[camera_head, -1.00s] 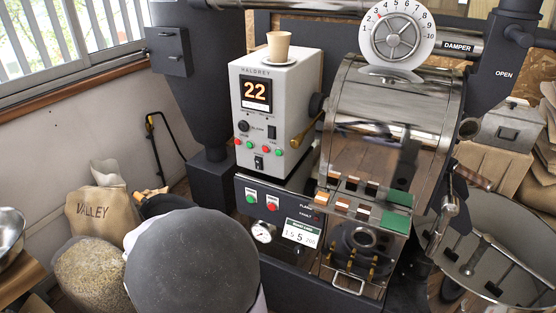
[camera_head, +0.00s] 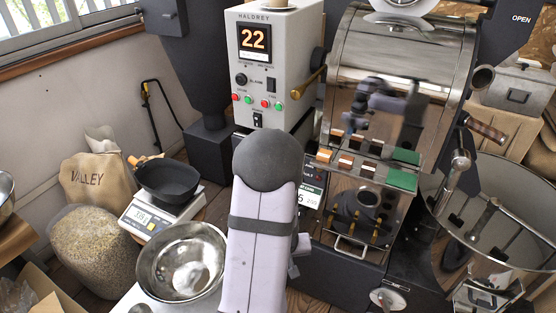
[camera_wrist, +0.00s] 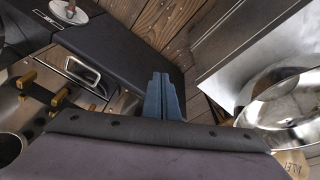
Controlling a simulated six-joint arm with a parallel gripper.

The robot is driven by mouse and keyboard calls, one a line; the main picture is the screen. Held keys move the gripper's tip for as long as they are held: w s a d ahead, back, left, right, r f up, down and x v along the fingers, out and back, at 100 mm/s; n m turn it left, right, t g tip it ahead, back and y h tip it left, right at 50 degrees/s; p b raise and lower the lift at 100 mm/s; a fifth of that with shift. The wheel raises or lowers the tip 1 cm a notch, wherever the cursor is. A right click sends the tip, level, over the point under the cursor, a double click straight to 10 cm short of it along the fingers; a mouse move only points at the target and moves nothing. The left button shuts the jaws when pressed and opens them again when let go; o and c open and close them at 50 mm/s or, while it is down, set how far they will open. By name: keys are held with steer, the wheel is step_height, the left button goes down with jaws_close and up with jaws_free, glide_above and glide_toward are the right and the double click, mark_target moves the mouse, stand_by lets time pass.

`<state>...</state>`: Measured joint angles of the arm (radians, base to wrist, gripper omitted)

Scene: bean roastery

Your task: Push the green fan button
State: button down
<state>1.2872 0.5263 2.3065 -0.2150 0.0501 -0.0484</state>
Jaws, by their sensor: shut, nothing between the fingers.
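The grey control box (camera_head: 272,52) stands at the centre of the head view. Its display reads 22. Below it is a row of red and green buttons, with one green button (camera_head: 248,99) on the left and another green button (camera_head: 279,105) on the right. Their labels are too small to read. My arm covers most of the darker panel below the box and any buttons there. My gripper (camera_wrist: 161,78) shows in the wrist view as two blue-grey fingers, shut and empty. No buttons show in that view, and the gripper is hidden in the head view.
The steel roaster drum (camera_head: 395,65) stands to the right, with sample blocks and a chute below. A metal bowl (camera_head: 183,262) and a scale (camera_head: 160,217) with a black pan (camera_head: 167,182) are to the left. In the wrist view, wooden floor (camera_wrist: 150,25) shows beyond the fingers.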

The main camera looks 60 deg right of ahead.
mark_target(279, 107)
steer(key=w+d+r+n+t+h, duration=0.2)
steer(key=w+d+r+t+h, duration=0.15)
steer(key=w+d+r, duration=0.35)
steer(key=w+d+r+n+t+h, duration=0.1)
steer(key=w+d+r+t+h, duration=0.1)
steer(key=w+d+r+h, duration=0.45)
step_height(279, 107, up, 18)
steer(key=w+d+n+t+h, duration=0.1)
steer(key=w+n+t+h, duration=0.1)
steer(key=n+t, duration=0.3)
steer(key=t, duration=0.3)
steer(key=shift+r+h, duration=0.2)
steer(key=shift+h, duration=0.1)
steer(key=shift+d, duration=0.15)
steer(key=shift+d, duration=4.35)
